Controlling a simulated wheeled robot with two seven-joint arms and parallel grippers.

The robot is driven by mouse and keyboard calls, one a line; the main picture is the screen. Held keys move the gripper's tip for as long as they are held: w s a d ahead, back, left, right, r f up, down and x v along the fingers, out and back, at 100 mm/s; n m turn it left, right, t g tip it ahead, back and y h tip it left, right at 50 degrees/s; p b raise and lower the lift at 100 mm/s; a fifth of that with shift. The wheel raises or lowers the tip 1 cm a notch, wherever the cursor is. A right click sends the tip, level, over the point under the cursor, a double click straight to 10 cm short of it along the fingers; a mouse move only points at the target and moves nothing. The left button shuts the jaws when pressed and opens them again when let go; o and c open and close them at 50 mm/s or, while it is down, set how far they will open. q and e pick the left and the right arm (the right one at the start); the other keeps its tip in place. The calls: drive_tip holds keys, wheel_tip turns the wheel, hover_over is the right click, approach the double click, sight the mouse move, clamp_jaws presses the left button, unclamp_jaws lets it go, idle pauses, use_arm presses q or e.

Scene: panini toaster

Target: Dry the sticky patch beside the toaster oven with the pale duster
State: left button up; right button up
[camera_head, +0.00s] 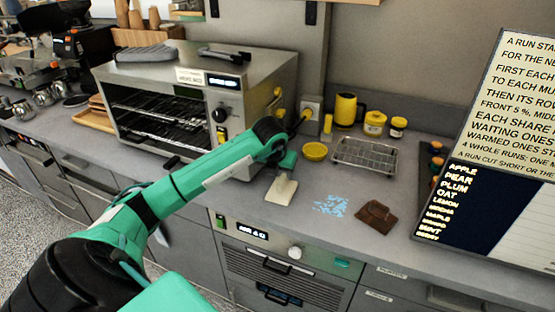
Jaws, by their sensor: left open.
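The pale duster (281,191), a small cream cloth, lies on the counter in front of the toaster oven's right side. My left gripper (287,168) is right at the duster's far edge, pointing down, and is open. Its fingertips are small here, and I cannot tell whether they touch the cloth. The sticky patch (330,206) is a light blue, speckled smear on the counter, to the right of the duster and apart from it. The toaster oven (196,98) is a steel box with racks, partly hidden by my left arm. My right gripper is not in view.
A crumpled brown cloth (376,216) lies just right of the patch. Behind are a yellow bowl (315,152), a wire rack (365,155), a yellow mug (346,109) and jars. A large sign board (483,205) stands at the right. The counter's front edge is close.

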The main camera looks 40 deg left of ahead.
sight(282, 178)
use_arm(q)
drive_tip(key=shift+p+x, duration=0.45)
drive_tip(key=shift+x, duration=2.1)
clamp_jaws()
drive_tip(key=shift+r, duration=0.1)
drive_tip(key=shift+r+p, duration=1.55)
drive_tip(key=shift+r, duration=1.45)
